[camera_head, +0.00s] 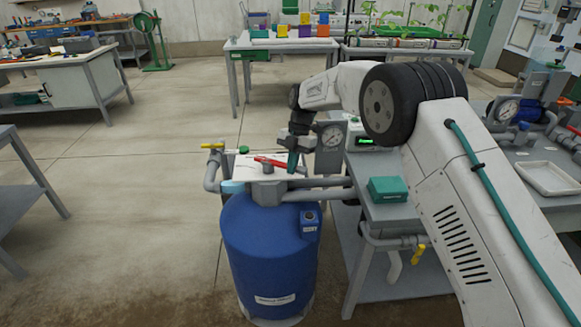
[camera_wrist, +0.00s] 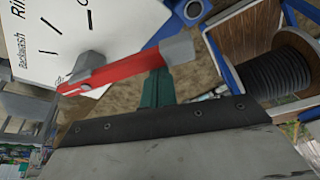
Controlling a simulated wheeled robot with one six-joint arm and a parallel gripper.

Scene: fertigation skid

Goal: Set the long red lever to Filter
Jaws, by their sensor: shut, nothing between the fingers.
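The long red lever (camera_head: 270,161) lies across the top of the valve on the blue tank (camera_head: 270,250). In the wrist view the red lever (camera_wrist: 135,70) spans from lower left to a grey end piece at upper right. The white dial plate (camera_wrist: 65,30) shows "Backwash", part of "Rin" and tick marks; no Filter label is readable. My gripper (camera_head: 293,160) is shut and empty, pointing down at the lever's right end. Its teal fingers (camera_wrist: 156,88) are close beside the lever near the grey end; I cannot tell if they touch.
Grey pipes (camera_head: 318,188) run from the valve to the right. A yellow-handled tap (camera_head: 213,146) is at its left. A bench with a teal box (camera_head: 387,189) is at the right.

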